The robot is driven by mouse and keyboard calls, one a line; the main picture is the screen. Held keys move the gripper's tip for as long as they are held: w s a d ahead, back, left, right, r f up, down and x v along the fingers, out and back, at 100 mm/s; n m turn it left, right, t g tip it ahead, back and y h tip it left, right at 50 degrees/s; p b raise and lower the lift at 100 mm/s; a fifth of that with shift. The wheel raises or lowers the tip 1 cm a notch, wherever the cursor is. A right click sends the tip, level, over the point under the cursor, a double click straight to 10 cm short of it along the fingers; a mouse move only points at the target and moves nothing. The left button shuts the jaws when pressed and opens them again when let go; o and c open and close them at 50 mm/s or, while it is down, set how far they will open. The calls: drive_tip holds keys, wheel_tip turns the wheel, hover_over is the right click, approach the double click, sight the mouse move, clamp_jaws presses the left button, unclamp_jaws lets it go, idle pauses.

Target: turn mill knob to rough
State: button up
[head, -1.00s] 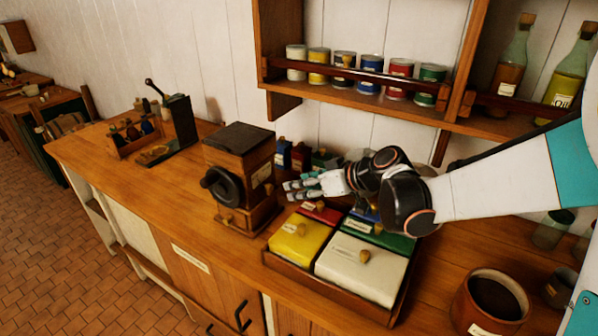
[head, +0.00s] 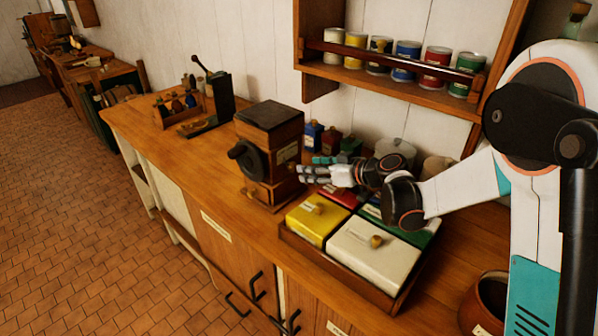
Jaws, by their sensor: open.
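The wooden mill (head: 270,140) stands upright on the counter, with a dark top and a small drawer at its base. A round black knob (head: 247,158) is on its left front side. Its pointer or marks are too small to read. My gripper (head: 308,170) is open, to the right of the mill and close to its right side, above the box of coloured lids. The mill's body lies between my gripper and the knob. I cannot tell whether the fingertips touch the mill.
A tray (head: 335,275) with yellow, white, red and green lidded boxes sits below my arm. Small bottles (head: 313,135) stand behind my gripper. A shelf with cans (head: 407,62) hangs above. A brown pot (head: 485,305) stands at right.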

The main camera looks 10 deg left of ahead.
sight(295, 168)
drive_tip(key=b+x, duration=0.1)
drive_tip(key=x, duration=0.5)
drive_tip(key=shift+w+a+f, duration=0.1)
drive_tip(key=c, duration=1)
